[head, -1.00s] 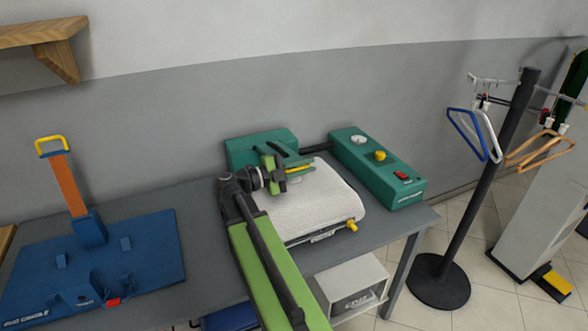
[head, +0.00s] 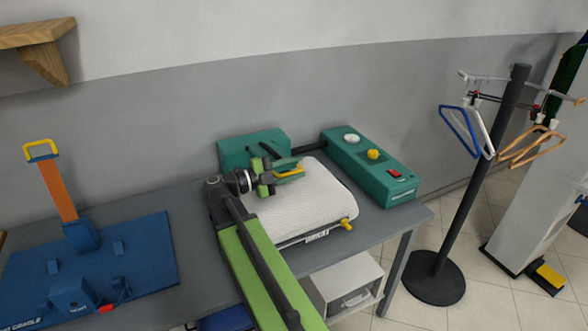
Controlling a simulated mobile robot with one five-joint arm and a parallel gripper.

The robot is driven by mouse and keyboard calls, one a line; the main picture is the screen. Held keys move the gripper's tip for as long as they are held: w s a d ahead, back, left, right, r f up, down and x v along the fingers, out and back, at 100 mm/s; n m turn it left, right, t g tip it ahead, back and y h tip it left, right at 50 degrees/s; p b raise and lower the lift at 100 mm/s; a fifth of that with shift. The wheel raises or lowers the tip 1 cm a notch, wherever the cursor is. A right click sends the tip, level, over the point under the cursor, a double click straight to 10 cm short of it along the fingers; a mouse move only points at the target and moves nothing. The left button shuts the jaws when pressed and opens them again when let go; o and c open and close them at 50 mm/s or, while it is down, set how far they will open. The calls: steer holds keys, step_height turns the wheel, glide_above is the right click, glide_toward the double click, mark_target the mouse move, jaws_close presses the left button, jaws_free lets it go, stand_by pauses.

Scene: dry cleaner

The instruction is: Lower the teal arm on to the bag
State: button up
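The white bag (head: 318,198) is a textured, puffed pad on the teal machine, on the grey table. The teal arm (head: 286,162) reaches out from the teal housing (head: 238,150) at the back, over the bag's rear left part. A yellow handle (head: 290,173) shows at the arm's free end. My gripper (head: 280,172), with green body and dark fingers, is at the yellow handle above the bag. Its fingers partly cover the handle, and I cannot tell whether they are closed on it. Whether the arm touches the bag is unclear.
A yellow knob (head: 346,224) sticks out at the front. A blue cradle (head: 140,255) lies left; a hanger stand (head: 470,190) is right.

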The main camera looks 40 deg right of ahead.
steer(key=v, duration=1.4)
steer(key=shift+w+a+r, duration=0.1)
steer(key=shift+a, duration=0.8)
steer(key=shift+c, duration=0.3)
